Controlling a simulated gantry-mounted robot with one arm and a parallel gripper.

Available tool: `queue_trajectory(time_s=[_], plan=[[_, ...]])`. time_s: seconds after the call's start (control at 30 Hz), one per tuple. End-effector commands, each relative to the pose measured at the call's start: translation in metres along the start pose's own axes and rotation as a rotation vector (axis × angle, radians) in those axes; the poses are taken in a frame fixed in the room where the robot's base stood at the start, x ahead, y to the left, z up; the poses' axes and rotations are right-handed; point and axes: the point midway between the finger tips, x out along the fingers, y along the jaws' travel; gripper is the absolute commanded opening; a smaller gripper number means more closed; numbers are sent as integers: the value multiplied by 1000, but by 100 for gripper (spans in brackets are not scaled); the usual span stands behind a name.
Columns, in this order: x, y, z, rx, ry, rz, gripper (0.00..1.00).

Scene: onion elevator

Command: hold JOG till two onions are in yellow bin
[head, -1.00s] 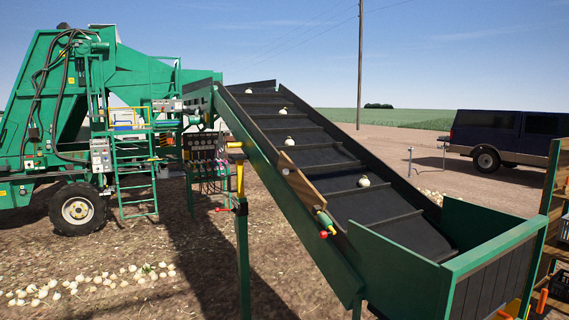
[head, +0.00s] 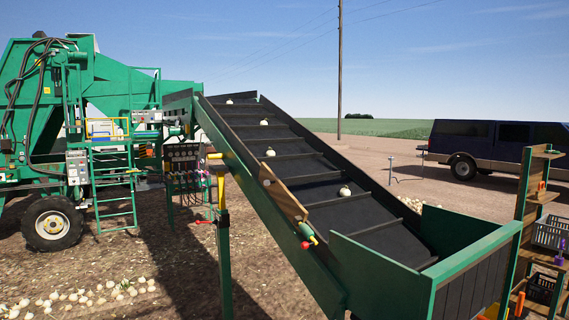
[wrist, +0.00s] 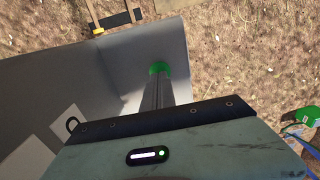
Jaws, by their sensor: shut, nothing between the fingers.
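Several white onions lie spread along the black sloping belt of the green elevator (head: 240,180); the lowest onion (head: 345,191) is about midway down. In the wrist view, my gripper (wrist: 160,78) is shut, and its dark fingers reach to a round green button (wrist: 159,67) on a grey panel (wrist: 188,60). The fingertips overlap the button; I cannot tell whether it is pressed in. No JOG label is readable. I cannot make out the yellow bin; only a small yellow patch shows at the bottom of the head view. My gripper is outside the head view.
A green harvester (head: 75,130) stands at the left, with loose onions (head: 85,297) on the ground in front. A dark blue truck (head: 490,145) is parked behind. In the wrist view, a green box (wrist: 300,116) lies at the right.

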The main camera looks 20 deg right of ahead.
Motion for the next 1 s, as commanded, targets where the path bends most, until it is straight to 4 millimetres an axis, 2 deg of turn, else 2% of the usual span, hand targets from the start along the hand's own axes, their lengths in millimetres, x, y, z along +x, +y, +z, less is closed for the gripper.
queue_trajectory(time_s=[0.47,1.0], plan=[[2,0,0,0,0,0,0],[18,0,0,0,0,0,0]])
